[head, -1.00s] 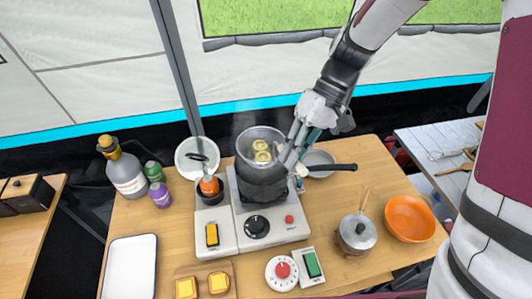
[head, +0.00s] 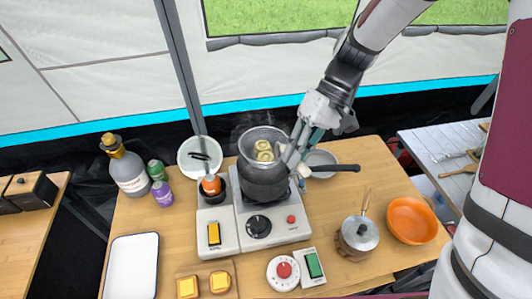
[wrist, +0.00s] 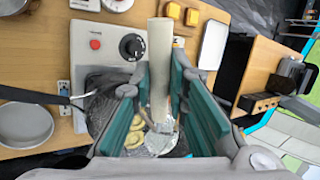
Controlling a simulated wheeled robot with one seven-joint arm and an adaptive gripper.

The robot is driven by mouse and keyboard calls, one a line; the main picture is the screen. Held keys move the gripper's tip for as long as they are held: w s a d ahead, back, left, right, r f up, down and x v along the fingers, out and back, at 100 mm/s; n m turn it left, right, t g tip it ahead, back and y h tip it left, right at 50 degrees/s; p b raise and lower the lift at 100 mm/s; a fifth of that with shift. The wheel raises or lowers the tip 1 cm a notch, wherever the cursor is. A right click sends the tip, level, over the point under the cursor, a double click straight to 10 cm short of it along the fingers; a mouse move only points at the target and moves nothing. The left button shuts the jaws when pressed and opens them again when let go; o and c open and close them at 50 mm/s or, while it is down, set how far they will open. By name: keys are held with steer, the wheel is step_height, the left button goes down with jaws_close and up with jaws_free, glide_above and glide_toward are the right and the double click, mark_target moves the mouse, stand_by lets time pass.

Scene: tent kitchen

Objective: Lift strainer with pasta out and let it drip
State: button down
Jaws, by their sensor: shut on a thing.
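The strainer (head: 250,140) is a grey mesh basket in the dark pot (head: 264,182) on the stove. Round yellow pasta pieces (head: 263,151) lie inside it, and they also show in the wrist view (wrist: 135,138). My gripper (head: 292,160) is at the right side of the strainer, shut on its pale handle (wrist: 160,60), which runs between the teal fingers in the wrist view. The strainer's lower part is hidden by the pot, so I cannot tell how deep it sits. The pot's black handle (head: 340,167) points right.
The stove (head: 258,225) has knobs in front. A lidded pot (head: 359,233) and orange bowl (head: 411,220) are right. The white tray (head: 131,265) is empty.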

stand_by(0.3)
steer(key=shift+r+p, duration=0.7)
steer(key=shift+r, duration=1.85)
steer(key=shift+d, duration=0.1)
